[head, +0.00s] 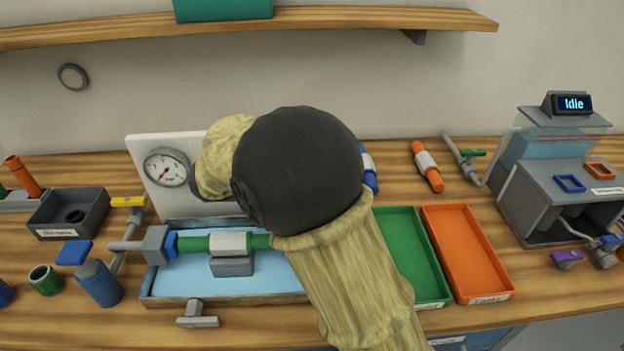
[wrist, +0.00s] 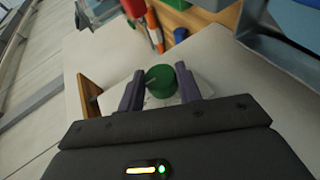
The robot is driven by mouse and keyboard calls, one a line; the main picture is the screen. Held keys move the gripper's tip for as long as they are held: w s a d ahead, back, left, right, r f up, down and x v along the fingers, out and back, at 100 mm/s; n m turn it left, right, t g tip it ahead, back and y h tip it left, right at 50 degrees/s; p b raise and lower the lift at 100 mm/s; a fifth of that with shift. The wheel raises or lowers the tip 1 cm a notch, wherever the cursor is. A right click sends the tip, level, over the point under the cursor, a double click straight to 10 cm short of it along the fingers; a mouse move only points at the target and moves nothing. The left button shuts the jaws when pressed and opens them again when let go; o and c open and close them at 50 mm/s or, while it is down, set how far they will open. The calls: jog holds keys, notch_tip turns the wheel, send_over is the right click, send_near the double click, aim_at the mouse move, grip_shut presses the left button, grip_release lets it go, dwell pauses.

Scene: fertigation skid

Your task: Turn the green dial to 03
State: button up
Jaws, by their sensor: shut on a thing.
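The green dial (wrist: 160,82) shows in the wrist view as a round green knob on a pale plate (wrist: 203,82). A thin grey mark shows on its left side. My gripper (wrist: 161,92) is around the dial, one dark finger on each side, shut on it. I cannot read any numbers around the dial, so its setting is unclear. In the head view my arm hides the dial and my gripper.
A white panel with a round gauge (head: 166,167) stands left of my arm. Below it is a blue tray with a green pipe (head: 195,244). Green (head: 432,299) and orange (head: 494,296) trays lie to the right. A grey machine with an "Idle" display (head: 573,104) stands far right. A shelf (head: 345,18) runs above.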

jog(key=o, duration=1)
jog(key=p+v, duration=0.1)
jog(key=v, duration=1.6)
jog(key=shift+s+a+r, duration=0.1)
jog(key=shift+a+r, duration=0.05)
jog(key=shift+r, duration=0.1)
notch_tip(320, 180, up, 10)
jog(key=p, duration=1)
